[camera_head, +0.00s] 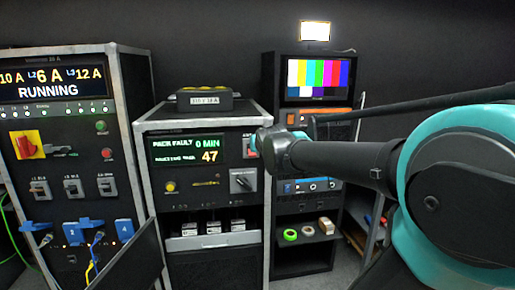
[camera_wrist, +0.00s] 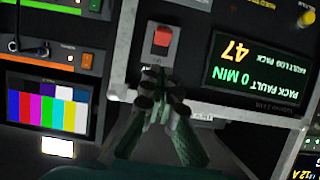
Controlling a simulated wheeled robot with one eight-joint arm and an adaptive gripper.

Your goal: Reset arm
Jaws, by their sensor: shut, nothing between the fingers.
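My arm reaches in from the right in the head view, and its far end is in front of the right edge of the middle cabinet (camera_head: 147,128). My gripper (camera_wrist: 163,100) shows in the wrist view with its fingers together and empty. It points at the cabinet panel just by a red rocker switch (camera_wrist: 162,38). The fingertips appear close to the switch plate; I cannot tell whether they touch it. In the head view the red switch (camera_head: 252,151) is partly hidden by my arm's end, and the fingers are hard to make out there.
The middle cabinet's screen (camera_head: 190,149) reads "PACK FAULT 0 MIN" and 47. A left cabinet (camera_head: 128,90) has a "RUNNING" display, breakers and blue connectors. A right rack (camera_head: 268,80) holds a colour-bar monitor (camera_head: 318,77) and a shelf with tape rolls. A dark panel (camera_head: 135,262) juts out low in front.

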